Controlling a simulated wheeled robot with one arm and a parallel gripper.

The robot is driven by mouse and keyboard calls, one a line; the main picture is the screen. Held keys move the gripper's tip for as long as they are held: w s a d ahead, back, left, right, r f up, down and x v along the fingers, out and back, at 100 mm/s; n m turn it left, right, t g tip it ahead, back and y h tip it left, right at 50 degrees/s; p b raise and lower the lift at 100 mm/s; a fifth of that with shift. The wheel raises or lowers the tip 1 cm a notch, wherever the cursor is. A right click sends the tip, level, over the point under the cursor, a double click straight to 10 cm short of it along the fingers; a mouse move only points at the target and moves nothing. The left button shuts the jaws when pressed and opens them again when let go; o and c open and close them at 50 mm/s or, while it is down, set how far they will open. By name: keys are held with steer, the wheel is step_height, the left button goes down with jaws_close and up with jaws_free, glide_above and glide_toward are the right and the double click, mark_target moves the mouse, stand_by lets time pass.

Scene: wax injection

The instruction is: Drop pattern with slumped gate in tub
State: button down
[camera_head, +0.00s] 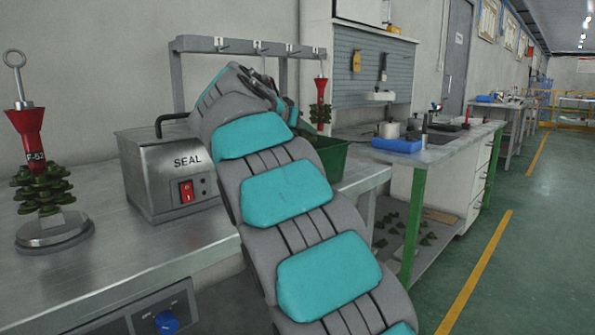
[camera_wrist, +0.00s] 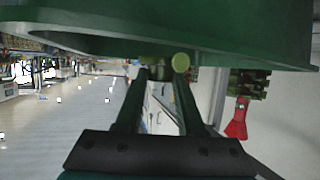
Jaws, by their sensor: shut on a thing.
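A dark green tub (camera_head: 331,157) stands on the bench behind my arm in the head view, partly hidden by it. In the wrist view the tub (camera_wrist: 230,28) fills the top of the picture, very close to the fingertips. My gripper (camera_wrist: 162,72) shows there with its two fingers apart, shut on a small green wax pattern. Little of the pattern can be told; rounded yellow-green bits (camera_wrist: 181,62) show at the fingertips. Its gate cannot be made out.
A SEAL heater box (camera_head: 172,172) and a red-topped wax tree (camera_head: 42,190) stand left on the bench. Another tree (camera_head: 320,100) hangs from the hook rack (camera_head: 250,45) near the tub. Green pieces (camera_head: 405,228) lie on a low shelf at right.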

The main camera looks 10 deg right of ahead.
steer(key=shift+c, duration=2.2)
jaws_free()
steer(key=v, duration=0.7)
steer(key=shift+s+a+b, duration=0.3)
steer(key=shift+r, duration=0.1)
